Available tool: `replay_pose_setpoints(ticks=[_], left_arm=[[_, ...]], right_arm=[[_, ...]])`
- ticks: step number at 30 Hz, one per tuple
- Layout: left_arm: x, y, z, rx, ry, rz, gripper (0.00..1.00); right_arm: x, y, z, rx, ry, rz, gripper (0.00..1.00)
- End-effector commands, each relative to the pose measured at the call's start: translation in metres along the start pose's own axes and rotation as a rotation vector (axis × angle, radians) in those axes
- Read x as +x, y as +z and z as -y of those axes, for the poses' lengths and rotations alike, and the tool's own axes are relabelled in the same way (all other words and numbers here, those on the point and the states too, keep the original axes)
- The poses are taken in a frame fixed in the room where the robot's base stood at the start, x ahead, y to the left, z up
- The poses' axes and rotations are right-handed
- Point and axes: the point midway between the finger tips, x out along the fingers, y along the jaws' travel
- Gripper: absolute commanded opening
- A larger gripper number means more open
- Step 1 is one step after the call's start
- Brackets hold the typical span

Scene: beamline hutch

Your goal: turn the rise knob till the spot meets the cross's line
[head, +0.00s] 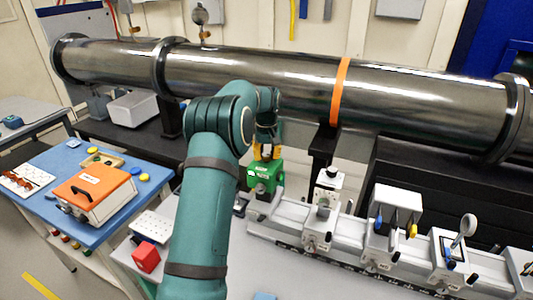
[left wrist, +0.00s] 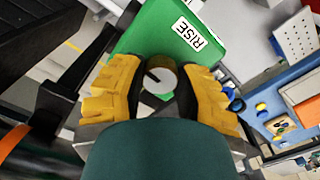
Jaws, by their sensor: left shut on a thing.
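The rise knob (left wrist: 158,76) is a pale round knob with a dark mark on its face. It sits on a green block (left wrist: 150,30) labelled RISE, which also shows in the head view (head: 262,180) at the end of the rail. My left gripper (left wrist: 160,82) has its yellow fingers on both sides of the knob and is shut on it. In the head view my left gripper (head: 263,152) is just above the green block, and the knob is hidden there. I cannot make out the spot or the cross's line. My right gripper is not in view.
A rail (head: 375,262) with several optic mounts runs to the right. A large steel pipe (head: 270,72) with an orange band crosses behind my arm. A blue table (head: 55,163) with an orange-lidded box (head: 97,190) stands left. A red block (head: 146,257) sits beside my arm.

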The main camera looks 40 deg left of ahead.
Motion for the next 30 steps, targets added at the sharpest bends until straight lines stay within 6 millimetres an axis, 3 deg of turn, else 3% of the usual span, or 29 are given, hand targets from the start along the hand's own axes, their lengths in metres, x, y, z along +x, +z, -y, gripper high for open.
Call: replay_pose_setpoints(ticks=[21, 22, 24, 30], left_arm=[[-0.0001, -0.0003, 0.0003, 0.088, 0.000, -0.001, 0.00], [-0.0001, -0.0003, 0.0003, 0.088, 0.000, -0.001, 0.42], [-0.0001, -0.0003, 0.0003, 0.088, 0.000, -0.001, 0.65], [-0.0001, -0.0002, 0.0002, 0.087, 0.000, -0.001, 0.65]], right_arm=[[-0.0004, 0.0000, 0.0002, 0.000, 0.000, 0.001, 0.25], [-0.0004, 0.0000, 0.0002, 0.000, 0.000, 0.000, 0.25], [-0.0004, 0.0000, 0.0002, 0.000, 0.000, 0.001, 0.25], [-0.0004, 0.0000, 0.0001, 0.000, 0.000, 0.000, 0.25]])
